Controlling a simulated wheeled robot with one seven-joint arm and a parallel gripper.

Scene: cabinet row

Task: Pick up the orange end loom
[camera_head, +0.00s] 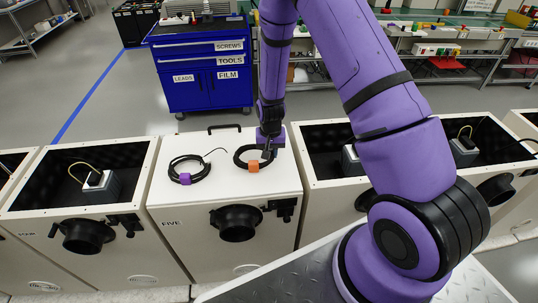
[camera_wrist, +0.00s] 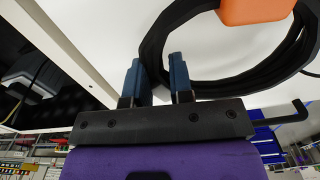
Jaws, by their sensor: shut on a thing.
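The orange end loom is a coiled black cable (camera_head: 238,154) with an orange piece (camera_head: 254,166) on its near side. It lies on the white closed lid of the cabinet marked FIVE. My gripper (camera_head: 268,153) is over the right side of this coil. In the wrist view, the fingers (camera_wrist: 156,75) straddle the edge of the black coil (camera_wrist: 205,90), shut on the cable. The orange piece (camera_wrist: 255,10) shows at the top of that view, away from the fingers. Whether the coil is off the lid, I cannot tell.
A second black coil (camera_head: 205,160) with a purple piece (camera_head: 185,178) lies left on the same lid (camera_head: 215,200). Open cabinets stand on both sides, each with grey boxes inside. A blue tool cabinet (camera_head: 205,75) stands behind.

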